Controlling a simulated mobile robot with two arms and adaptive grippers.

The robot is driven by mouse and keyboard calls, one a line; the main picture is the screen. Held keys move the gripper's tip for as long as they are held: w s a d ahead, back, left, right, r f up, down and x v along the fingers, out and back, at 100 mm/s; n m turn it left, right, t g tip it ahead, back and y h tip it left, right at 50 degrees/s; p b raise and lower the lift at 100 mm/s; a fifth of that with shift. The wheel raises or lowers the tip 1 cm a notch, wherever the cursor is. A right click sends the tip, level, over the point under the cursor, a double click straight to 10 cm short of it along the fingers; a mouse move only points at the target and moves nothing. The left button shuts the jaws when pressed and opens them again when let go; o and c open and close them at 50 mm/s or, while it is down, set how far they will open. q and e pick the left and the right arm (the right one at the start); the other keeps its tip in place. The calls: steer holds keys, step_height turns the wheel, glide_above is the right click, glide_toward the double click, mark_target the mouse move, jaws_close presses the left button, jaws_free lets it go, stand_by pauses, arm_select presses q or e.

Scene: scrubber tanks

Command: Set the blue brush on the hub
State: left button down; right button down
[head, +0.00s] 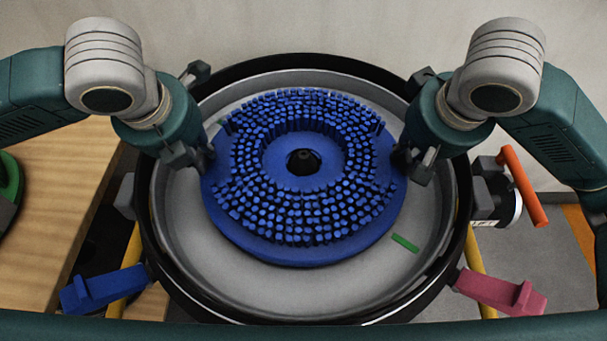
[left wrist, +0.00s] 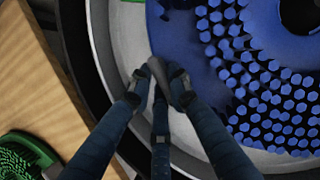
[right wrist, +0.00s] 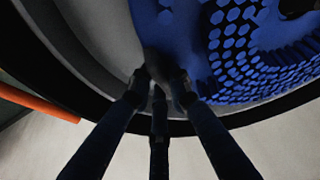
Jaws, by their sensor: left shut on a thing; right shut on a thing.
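The blue brush (head: 300,240) is a round disc with many blue bristles facing up and a hole in its middle. It is inside the round grey tank (head: 190,255) with a black rim. The dark hub (head: 303,161) shows through the brush's hole. My left gripper (head: 205,160) is shut on the brush's left edge, and my right gripper (head: 400,160) is shut on its right edge. The brush edge also shows at the fingers in the left wrist view (left wrist: 180,50) and the right wrist view (right wrist: 190,45). Whether the brush touches the hub is hidden.
A blue handle (head: 103,288) and a pink handle (head: 500,291) stick out from the tank's front sides. An orange-red handle (head: 522,185) is at the right. A green mark (head: 405,243) is on the tank floor. A wooden table (head: 50,200) with a green brush (left wrist: 25,155) is at the left.

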arm_select(q)
steer(key=c, duration=2.1)
jaws_free()
steer(key=shift+a+f, duration=0.15)
steer(key=shift+f, duration=0.15)
arm_select(e)
steer(key=c, duration=2.1)
jaws_free()
steer(key=shift+d+f, duration=0.15)
steer(key=shift+f, duration=0.15)
arm_select(q)
steer(key=o, duration=0.4)
steer(key=shift+r, duration=0.1)
arm_select(e)
steer(key=o, duration=0.4)
steer(key=shift+r, duration=0.1)
arm_select(q)
steer(key=shift+o, duration=0.3)
arm_select(e)
steer(key=shift+o, duration=0.3)
arm_select(q)
steer(key=shift+r, duration=0.15)
